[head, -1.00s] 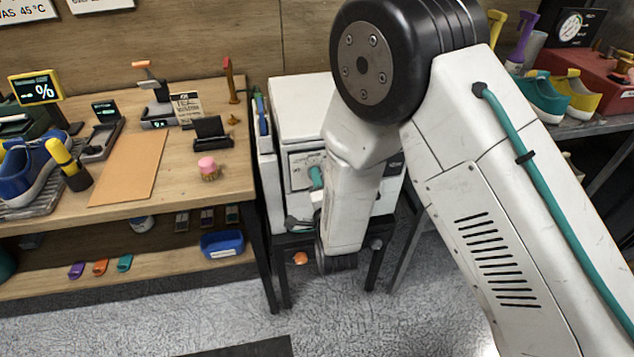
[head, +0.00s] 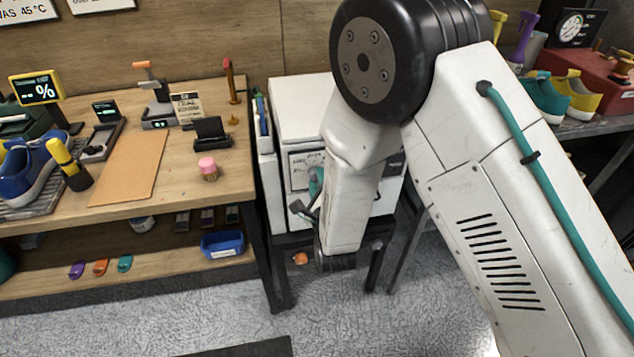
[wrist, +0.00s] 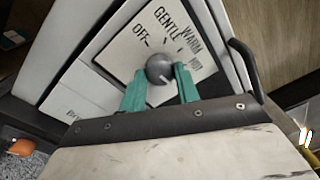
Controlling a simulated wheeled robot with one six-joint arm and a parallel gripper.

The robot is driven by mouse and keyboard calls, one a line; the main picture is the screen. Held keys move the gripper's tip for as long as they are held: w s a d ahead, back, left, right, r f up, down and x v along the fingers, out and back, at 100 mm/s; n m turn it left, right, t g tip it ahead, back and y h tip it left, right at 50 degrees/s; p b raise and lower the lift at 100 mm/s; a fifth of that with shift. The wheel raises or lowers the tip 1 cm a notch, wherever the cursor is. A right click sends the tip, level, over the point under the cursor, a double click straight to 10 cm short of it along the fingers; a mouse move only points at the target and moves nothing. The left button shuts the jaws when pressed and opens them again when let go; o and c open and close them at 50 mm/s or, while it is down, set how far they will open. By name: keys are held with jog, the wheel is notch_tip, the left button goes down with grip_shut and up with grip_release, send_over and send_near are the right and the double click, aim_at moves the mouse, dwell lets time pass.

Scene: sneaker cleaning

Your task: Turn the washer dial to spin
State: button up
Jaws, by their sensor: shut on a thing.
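The washer (head: 298,108) is a white box on a dark stand, partly behind my arm in the head view. Its white control panel (wrist: 118,52) fills the upper middle of the wrist view, with OFF, GENTLE, WARM and what looks like HOT printed around a round grey dial (wrist: 159,68). A short pale mark shows at the dial's lower edge. My gripper (wrist: 160,76) has its teal fingers on either side of the dial, shut on it. The picture is tilted, so which label the dial's mark meets cannot be told. In the head view the dial is hidden.
A wooden bench (head: 128,172) with a tan mat, a shoe and tools stands left of the washer. A dark handle (wrist: 245,68) sticks out right of the panel. An orange knob (head: 300,258) is below. A shelf with shoes (head: 545,98) is at right.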

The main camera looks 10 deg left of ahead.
jog(key=shift+f, duration=0.1)
dwell(0.3)
jog(key=o, duration=1)
jog(key=shift+c, duration=0.2)
jog(key=v, duration=0.7)
jog(key=shift+s, duration=0.4)
jog(key=shift+d, duration=0.15)
